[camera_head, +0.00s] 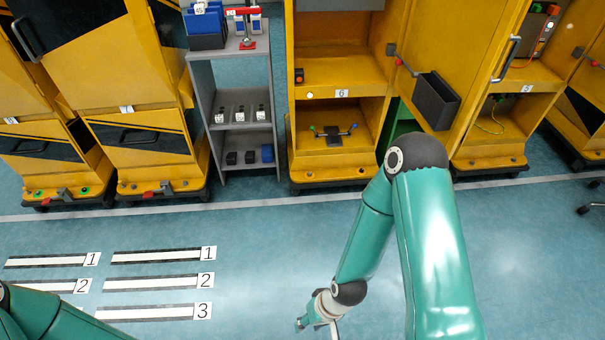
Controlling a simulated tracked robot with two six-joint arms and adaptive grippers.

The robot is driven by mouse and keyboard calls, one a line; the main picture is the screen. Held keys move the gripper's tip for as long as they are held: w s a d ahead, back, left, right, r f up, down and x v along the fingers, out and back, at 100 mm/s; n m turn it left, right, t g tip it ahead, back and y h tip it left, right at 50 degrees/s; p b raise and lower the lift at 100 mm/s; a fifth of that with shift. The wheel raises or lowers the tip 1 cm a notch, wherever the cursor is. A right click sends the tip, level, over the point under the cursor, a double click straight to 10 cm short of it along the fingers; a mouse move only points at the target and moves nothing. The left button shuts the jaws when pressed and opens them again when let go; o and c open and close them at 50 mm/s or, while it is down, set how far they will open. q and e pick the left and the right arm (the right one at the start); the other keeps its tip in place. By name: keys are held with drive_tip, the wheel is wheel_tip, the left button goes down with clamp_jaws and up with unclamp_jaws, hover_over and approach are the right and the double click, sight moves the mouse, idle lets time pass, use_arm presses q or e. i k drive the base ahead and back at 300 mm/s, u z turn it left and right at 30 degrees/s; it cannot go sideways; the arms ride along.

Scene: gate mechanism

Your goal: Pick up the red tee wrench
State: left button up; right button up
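A red tee-shaped tool (244,12), which looks like the red tee wrench, stands upright on the top of the grey shelf rack. It has a red crossbar on top and a red foot below. My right gripper (318,325) is low in the picture, over the floor and far from the tool. The bottom edge of the picture cuts it off, so its fingers do not show clearly. A link of my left arm shows at the bottom left; my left gripper is out of the picture.
The grey shelf rack (198,115) stands between yellow cabinets, with blue bins (206,28) beside the tool. An open yellow cabinet (340,165) has a door with a dark box (436,100). Numbered strips (150,283) lie on the floor; the floor ahead is clear.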

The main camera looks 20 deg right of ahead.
sight(252, 10)
drive_tip(key=i, duration=0.95)
drive_tip(key=z, duration=0.05)
